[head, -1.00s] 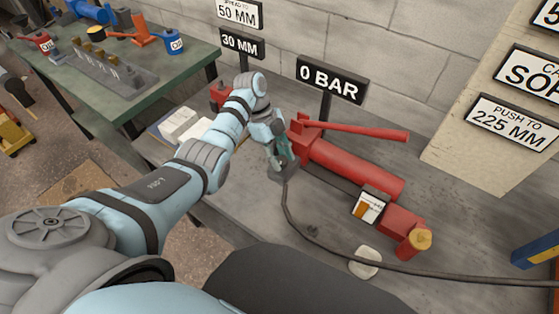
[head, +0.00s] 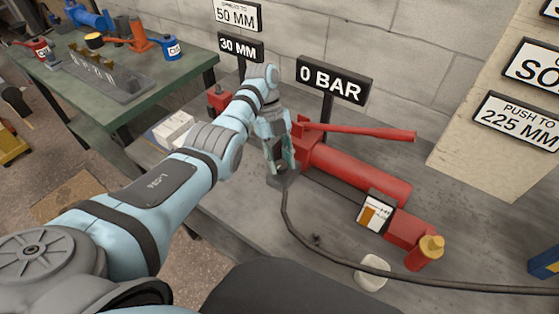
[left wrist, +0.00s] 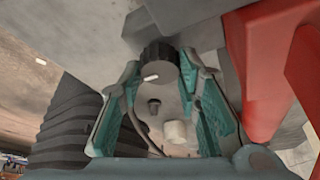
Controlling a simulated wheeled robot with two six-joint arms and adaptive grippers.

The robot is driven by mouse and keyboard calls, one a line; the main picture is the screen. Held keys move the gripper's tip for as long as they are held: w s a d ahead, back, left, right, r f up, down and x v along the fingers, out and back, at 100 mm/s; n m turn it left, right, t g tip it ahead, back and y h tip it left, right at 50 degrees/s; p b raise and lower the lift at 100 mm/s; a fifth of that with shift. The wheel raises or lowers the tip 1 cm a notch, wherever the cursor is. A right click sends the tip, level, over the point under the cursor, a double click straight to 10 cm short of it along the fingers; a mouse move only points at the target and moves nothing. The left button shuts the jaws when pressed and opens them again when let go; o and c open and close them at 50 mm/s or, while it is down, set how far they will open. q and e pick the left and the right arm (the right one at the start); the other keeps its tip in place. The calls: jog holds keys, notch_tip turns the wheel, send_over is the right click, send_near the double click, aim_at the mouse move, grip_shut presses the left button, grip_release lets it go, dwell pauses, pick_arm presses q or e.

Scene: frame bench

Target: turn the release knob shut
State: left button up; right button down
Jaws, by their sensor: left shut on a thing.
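The release knob (left wrist: 158,66) is black and ridged with a short white mark, and shows between my fingers in the left wrist view. My left gripper (left wrist: 165,80) has teal pads either side of it and is shut on it. In the head view, my left gripper (head: 281,165) points down at the left end of the red hand pump (head: 355,175). The knob is hidden there by the fingers. My right gripper is not in view.
The pump's red lever (head: 365,131) lies along its top, close right of my gripper. A black hose (head: 325,251) crosses the grey bench. A "0 BAR" sign (head: 333,79) stands behind. A white lump (head: 372,273) lies in front. A green table (head: 150,88) with tools is at the left.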

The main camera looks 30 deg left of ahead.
pick_arm(q)
jog(key=o, duration=1.1)
jog(key=shift+o, duration=0.2)
jog(key=v, duration=0.7)
jog(key=shift+r, duration=0.25)
jog(key=shift+a, duration=0.2)
